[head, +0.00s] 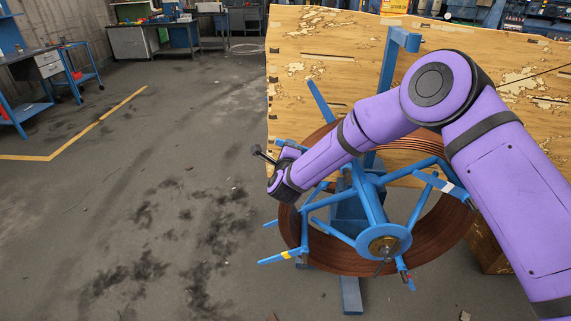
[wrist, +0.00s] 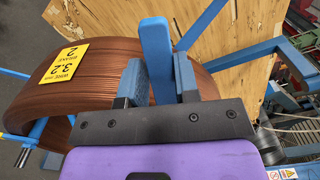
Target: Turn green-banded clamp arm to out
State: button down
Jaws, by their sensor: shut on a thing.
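A blue reel (head: 374,222) carries a coil of copper-brown wire (head: 445,235) in the head view. Several blue clamp arms stick out around it. One at the lower left has a yellow band (head: 287,255), and one at the right has a white band (head: 447,187). I cannot make out a green band in either view. My gripper (wrist: 158,78) is shut on a blue clamp arm (wrist: 155,50), which stands upright between its two fingers in the wrist view. In the head view my wrist is at the reel's upper left and the held part is hidden.
A large worn wooden panel (head: 330,50) stands close behind the reel. A yellow label (wrist: 67,61) is on the coil in the wrist view. Workbenches (head: 140,42) line the far wall. The floor (head: 130,200) to the left is clear.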

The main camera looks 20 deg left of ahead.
jog(key=w+d+r+m, duration=0.2)
jog(key=d+r+m, duration=0.5)
jog(key=r, duration=0.3)
jog(key=shift+w+d+m, duration=0.3)
jog(key=shift+d, duration=0.3)
jog(key=c, duration=0.9)
grip_release()
jog(key=shift+d, duration=0.15)
jog(key=shift+o, duration=0.3)
jog(key=shift+s, duration=0.1)
